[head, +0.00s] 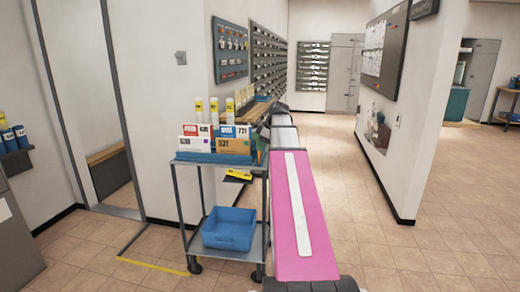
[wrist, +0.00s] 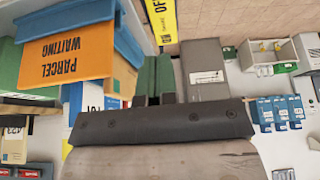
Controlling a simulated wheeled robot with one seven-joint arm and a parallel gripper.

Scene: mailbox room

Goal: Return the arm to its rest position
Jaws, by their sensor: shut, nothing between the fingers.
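My arm (head: 312,222), pink with a white stripe, reaches forward from the bottom of the head view, just right of a grey trolley. Its far end is beside the trolley's top, where the gripper is hard to make out. The wrist picture looks upside down, with an orange "PARCEL WAITING" card (wrist: 70,52) at upper left.
The trolley (head: 182,196) carries mail on top and a blue bin (head: 229,228) on its lower shelf. A wall (head: 410,150) with a noticeboard (head: 385,48) stands to the right. Pigeonholes (head: 268,62) line the wall behind. Tiled floor (head: 365,245) is free right of my arm.

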